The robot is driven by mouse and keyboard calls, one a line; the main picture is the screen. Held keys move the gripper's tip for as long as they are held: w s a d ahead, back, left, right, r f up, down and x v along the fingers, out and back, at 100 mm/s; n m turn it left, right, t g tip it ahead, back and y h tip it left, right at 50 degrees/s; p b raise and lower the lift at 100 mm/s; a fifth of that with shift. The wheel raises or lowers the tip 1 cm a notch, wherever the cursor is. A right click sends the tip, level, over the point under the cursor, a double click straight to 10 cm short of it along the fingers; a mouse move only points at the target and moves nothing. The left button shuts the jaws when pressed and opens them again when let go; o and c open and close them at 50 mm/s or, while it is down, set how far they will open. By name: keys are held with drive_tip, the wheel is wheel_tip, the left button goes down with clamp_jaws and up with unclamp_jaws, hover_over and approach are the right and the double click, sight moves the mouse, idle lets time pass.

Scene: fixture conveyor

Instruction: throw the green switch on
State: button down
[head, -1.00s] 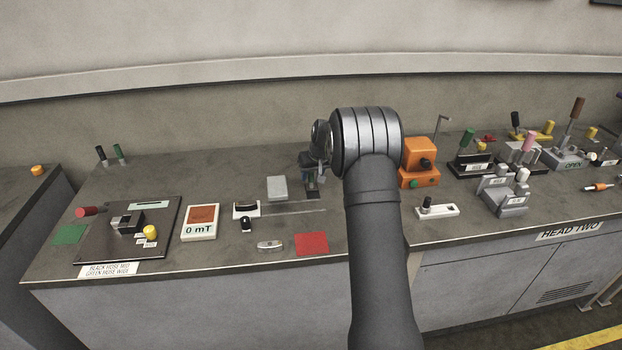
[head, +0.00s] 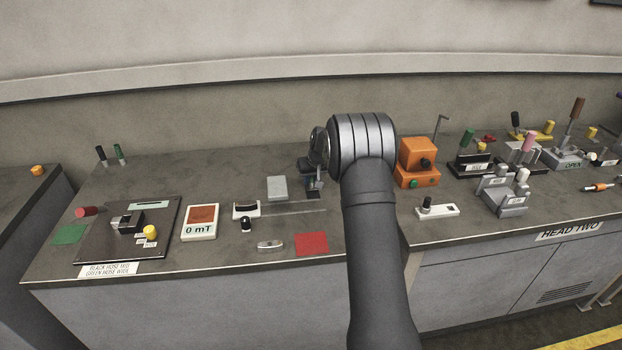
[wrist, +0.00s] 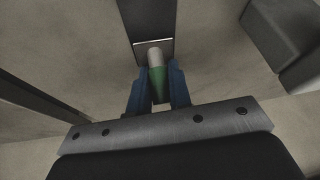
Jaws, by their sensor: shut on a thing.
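The green switch (wrist: 158,80) shows in the wrist view as a green grip on a pale grey stem, in front of a dark plate (wrist: 148,20). My gripper (wrist: 158,70) has its two blue fingers shut on the green grip, one on each side. In the head view my gripper (head: 315,180) is low over the bench, left of my forearm. The switch itself is mostly hidden there by my fingers and wrist, and its lean cannot be told.
A grey block (head: 277,187) stands just left of my gripper, and a slider (head: 246,210) lies nearer the front. An orange box (head: 417,162) stands right of my arm. A red square (head: 312,244) lies flat on the bench (head: 170,166).

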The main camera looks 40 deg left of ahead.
drive_tip(key=shift+s+d+r+t+y, duration=0.15)
drive_tip(key=shift+s+t+y, duration=0.1)
drive_tip(key=shift+t+y, duration=0.4)
drive_tip(key=shift+s+d+t+y, duration=0.15)
drive_tip(key=shift+s+t+y, duration=0.1)
drive_tip(key=shift+t+y, duration=0.35)
drive_tip(key=c, duration=1.3)
unclamp_jaws()
drive_tip(key=shift+d, duration=0.1)
drive_tip(key=shift+r, duration=0.1)
drive_tip(key=v, duration=1.7)
drive_tip(key=shift+d, duration=0.2)
